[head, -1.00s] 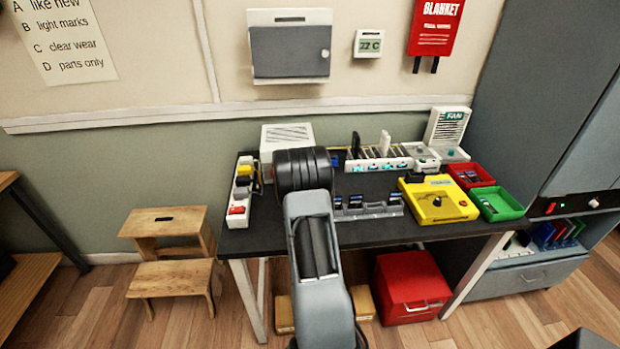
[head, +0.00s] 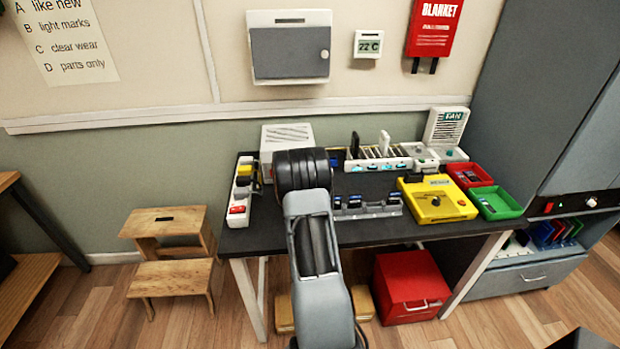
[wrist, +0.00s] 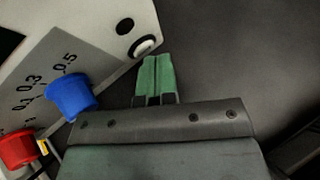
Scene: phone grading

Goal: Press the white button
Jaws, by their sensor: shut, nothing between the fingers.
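In the wrist view a white button (wrist: 143,46) with a dark ring sits near the edge of a white device (wrist: 143,12). A black round part (wrist: 125,26) is beside it. My gripper (wrist: 155,60) has green fingertips pressed together with nothing between them. The tips appear just below and right of the white button in the picture; I cannot tell whether they touch the device. In the head view my arm hides the gripper and the button.
A blue knob-like part (wrist: 70,94) and a red one (wrist: 17,148) are on the device's grey, numbered panel (wrist: 60,62). In the head view a power strip (head: 240,192), a yellow device (head: 437,201) and a green tray (head: 495,203) are on the dark table (head: 370,233).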

